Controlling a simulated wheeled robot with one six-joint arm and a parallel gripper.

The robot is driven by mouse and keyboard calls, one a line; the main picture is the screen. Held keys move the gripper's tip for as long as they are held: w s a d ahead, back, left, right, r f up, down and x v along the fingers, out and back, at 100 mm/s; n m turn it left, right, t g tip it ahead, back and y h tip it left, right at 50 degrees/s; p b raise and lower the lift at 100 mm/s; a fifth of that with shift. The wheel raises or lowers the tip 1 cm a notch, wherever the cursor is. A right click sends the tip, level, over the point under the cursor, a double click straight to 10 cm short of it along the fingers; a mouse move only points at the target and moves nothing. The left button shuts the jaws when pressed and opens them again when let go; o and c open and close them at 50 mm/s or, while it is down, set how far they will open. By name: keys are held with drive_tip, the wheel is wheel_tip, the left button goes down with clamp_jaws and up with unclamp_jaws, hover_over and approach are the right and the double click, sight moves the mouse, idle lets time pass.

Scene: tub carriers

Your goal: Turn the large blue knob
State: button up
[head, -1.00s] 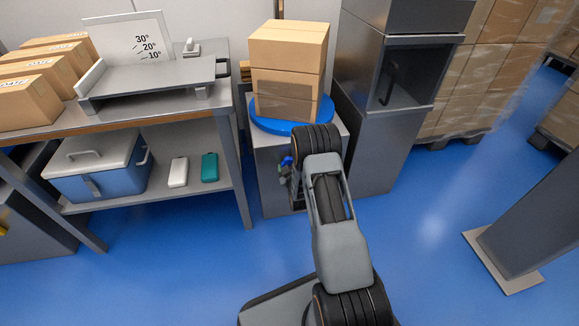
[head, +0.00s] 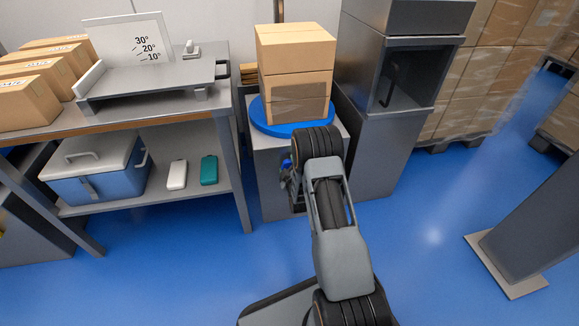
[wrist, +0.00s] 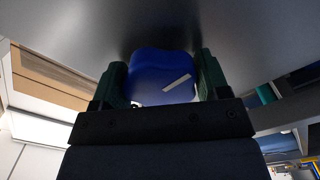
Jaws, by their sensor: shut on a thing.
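The large blue knob (wrist: 160,70) is in the middle of the wrist view, against a grey metal face. It has a rounded body and a white stripe, which slants up to the right. My gripper (wrist: 160,84) is shut on it, with one dark green finger at each side. In the head view a small blue part of the knob (head: 286,164) shows at the front of the grey pedestal (head: 268,199). My arm covers much of the gripper there.
Stacked cardboard boxes (head: 295,62) stand on a blue turntable (head: 262,123) atop the pedestal. A workbench (head: 120,110) is at the left and a tall grey cabinet (head: 372,150) at the right. Blue floor (head: 420,235) is clear in front. A grey post (head: 535,225) stands far right.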

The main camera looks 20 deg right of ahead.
drive_tip(key=o, duration=0.9)
drive_tip(key=shift+s, duration=0.1)
drive_tip(key=s+a+p, duration=0.1)
drive_tip(key=s, duration=0.3)
drive_tip(key=s+a+p, duration=0.1)
drive_tip(key=s, duration=0.4)
drive_tip(key=s+p, duration=0.1)
drive_tip(key=s, duration=0.3)
drive_tip(key=shift+s+a+p, duration=0.2)
drive_tip(key=shift+a+p, duration=0.15)
drive_tip(key=shift+a, duration=0.05)
